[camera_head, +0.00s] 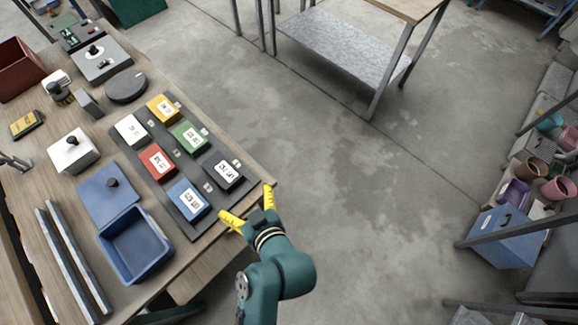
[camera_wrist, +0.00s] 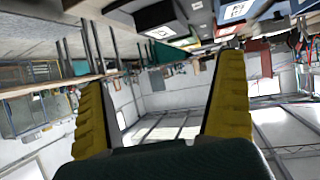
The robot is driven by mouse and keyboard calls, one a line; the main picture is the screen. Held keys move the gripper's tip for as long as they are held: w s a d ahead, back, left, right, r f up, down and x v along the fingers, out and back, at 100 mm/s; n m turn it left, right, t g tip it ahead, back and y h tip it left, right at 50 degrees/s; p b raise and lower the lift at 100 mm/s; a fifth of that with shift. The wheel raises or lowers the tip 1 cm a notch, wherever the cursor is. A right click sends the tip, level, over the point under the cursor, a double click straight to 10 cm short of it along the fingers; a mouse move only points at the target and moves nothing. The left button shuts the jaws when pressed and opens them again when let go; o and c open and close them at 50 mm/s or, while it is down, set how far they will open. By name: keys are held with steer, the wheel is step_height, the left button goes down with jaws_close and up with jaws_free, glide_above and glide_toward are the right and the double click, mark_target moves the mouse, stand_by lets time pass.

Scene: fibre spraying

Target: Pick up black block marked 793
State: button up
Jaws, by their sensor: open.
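A black block (camera_head: 222,170) with a white label lies on a dark board (camera_head: 157,185) at the right edge of the wooden table; its number is too small to read. My gripper (camera_head: 249,207) has yellow fingers spread apart, with nothing between them. It is just off the table edge, below and right of the black block, and not touching it. In the wrist view my gripper (camera_wrist: 160,70) is also open. A dark block-like shape (camera_wrist: 150,14) shows at the top there, partly cut off.
Blue (camera_head: 188,199), red (camera_head: 157,162), green (camera_head: 188,136), yellow (camera_head: 163,108) and white (camera_head: 131,130) blocks share the board. An open blue bin (camera_head: 136,244) and metal bars (camera_head: 72,258) are at left.

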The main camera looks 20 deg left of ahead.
steer(key=a, duration=0.1)
steer(key=b, duration=0.1)
glide_toward(221, 169)
steer(key=x, duration=0.5)
steer(key=shift+d+f, duration=0.25)
steer(key=shift+f, duration=0.1)
steer(key=x, duration=0.5)
steer(key=shift+a+r+b, duration=0.15)
steer(key=shift+r+b, duration=0.1)
steer(key=shift+b, duration=0.05)
steer(key=shift+c, duration=0.2)
steer(key=c, duration=1.2)
steer(key=shift+r, duration=0.15)
